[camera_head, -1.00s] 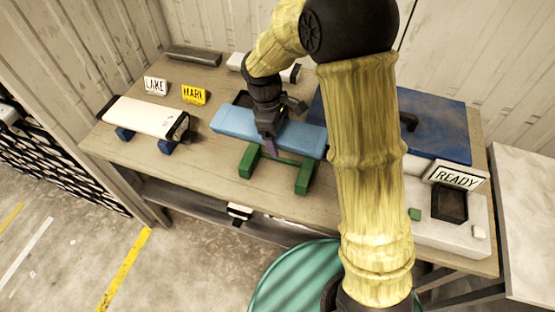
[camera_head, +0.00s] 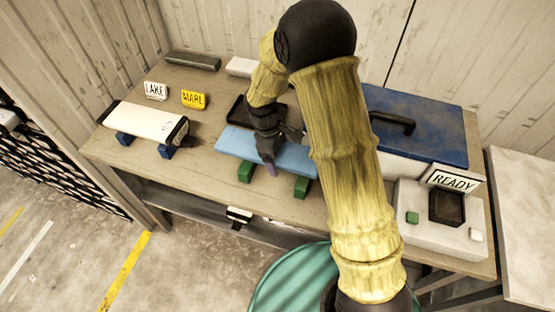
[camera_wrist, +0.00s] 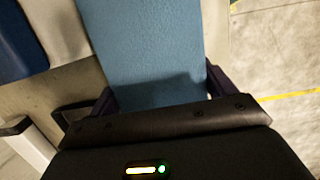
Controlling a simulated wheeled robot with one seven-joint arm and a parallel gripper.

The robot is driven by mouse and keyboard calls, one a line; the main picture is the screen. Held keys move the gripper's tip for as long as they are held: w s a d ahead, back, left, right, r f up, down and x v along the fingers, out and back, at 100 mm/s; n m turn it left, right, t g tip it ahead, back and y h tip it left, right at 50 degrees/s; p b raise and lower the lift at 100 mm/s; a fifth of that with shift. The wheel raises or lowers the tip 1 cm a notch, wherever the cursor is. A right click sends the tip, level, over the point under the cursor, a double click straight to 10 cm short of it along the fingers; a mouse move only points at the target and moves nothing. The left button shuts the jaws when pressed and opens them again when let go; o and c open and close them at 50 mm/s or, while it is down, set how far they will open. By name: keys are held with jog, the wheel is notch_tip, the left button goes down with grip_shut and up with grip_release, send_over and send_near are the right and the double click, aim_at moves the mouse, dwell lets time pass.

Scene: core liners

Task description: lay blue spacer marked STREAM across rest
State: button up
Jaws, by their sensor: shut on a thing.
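The blue spacer (camera_head: 232,143) is a long flat bar. My gripper (camera_head: 268,166) is shut on it near the middle, fingers straddling its sides. In the wrist view the spacer (camera_wrist: 140,42) runs away from the gripper between the two fingers (camera_wrist: 160,95). The green rest (camera_head: 301,187) is under the spacer, its two front feet showing past the near edge. The spacer lies crosswise over both feet; whether it touches them I cannot tell. Its middle is partly hidden by my gripper. No STREAM marking is readable.
A white bar (camera_head: 144,121) on blue feet stands left, behind it the LAKE (camera_head: 156,90) and MARL (camera_head: 194,100) signs. A black tray (camera_head: 239,108) is behind the spacer. Right are a blue-lidded box (camera_head: 430,122) and a white block with a READY sign (camera_head: 452,182).

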jog(key=shift+a+x, duration=0.1)
jog(key=shift+x, duration=0.55)
jog(key=shift+a+x, duration=0.15)
jog(key=shift+x, duration=0.45)
jog(key=shift+f, duration=0.35)
jog(key=o, duration=1.1)
jog(key=shift+c, duration=0.2)
jog(key=shift+w+r, duration=0.1)
jog(key=shift+r, duration=0.05)
jog(key=b+v, duration=0.1)
jog(key=v, duration=1.1)
jog(key=shift+a+r, duration=0.1)
